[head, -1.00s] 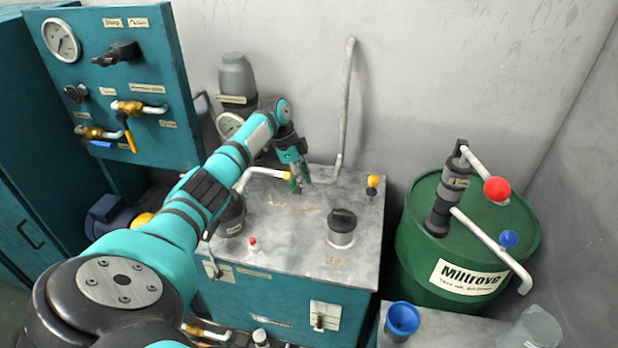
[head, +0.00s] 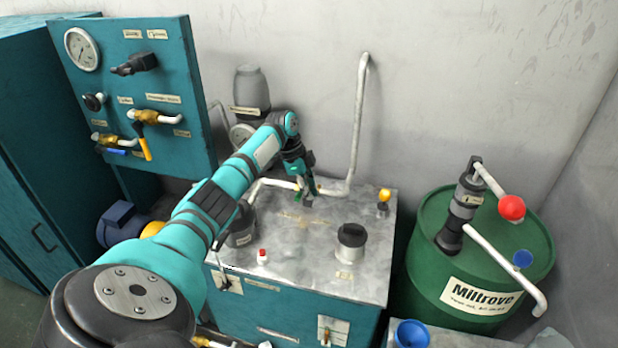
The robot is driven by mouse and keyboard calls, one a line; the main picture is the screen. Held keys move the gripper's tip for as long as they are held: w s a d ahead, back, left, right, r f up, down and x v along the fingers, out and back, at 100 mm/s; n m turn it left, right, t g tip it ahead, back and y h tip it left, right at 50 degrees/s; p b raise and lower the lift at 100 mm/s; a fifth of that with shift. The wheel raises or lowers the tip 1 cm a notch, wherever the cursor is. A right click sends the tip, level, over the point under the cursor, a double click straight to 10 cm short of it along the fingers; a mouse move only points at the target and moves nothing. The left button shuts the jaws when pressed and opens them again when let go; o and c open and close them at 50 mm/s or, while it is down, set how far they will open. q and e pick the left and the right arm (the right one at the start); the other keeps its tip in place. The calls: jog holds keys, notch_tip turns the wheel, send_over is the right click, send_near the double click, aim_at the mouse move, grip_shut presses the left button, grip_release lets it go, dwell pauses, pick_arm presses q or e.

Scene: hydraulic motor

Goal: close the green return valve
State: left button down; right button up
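The green return valve sits in the white pipe (head: 272,183) that runs low over the back of the tank top. Only a small green patch (head: 313,187) shows there, beside brass-coloured fittings. My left gripper (head: 307,193) points down at this spot, with its fingertips at the valve. The fingers hide most of the valve, so I cannot tell how its handle stands or whether they grip it. My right gripper is out of view.
The grey tank top (head: 300,262) carries a black filler cap (head: 351,236), a red button (head: 262,256) and a yellow knob (head: 384,195). A tall pipe (head: 358,120) rises behind. A green drum (head: 430,272) with a pump stands right; a valve panel (head: 178,80) stands left.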

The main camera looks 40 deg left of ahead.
pick_arm(q)
notch_tip(320, 180, up, 9)
jog(key=b, duration=0.1)
jog(key=shift+w+d, duration=0.2)
jog(key=shift+d, duration=0.15)
jog(key=shift+f, duration=0.15)
dwell(0.5)
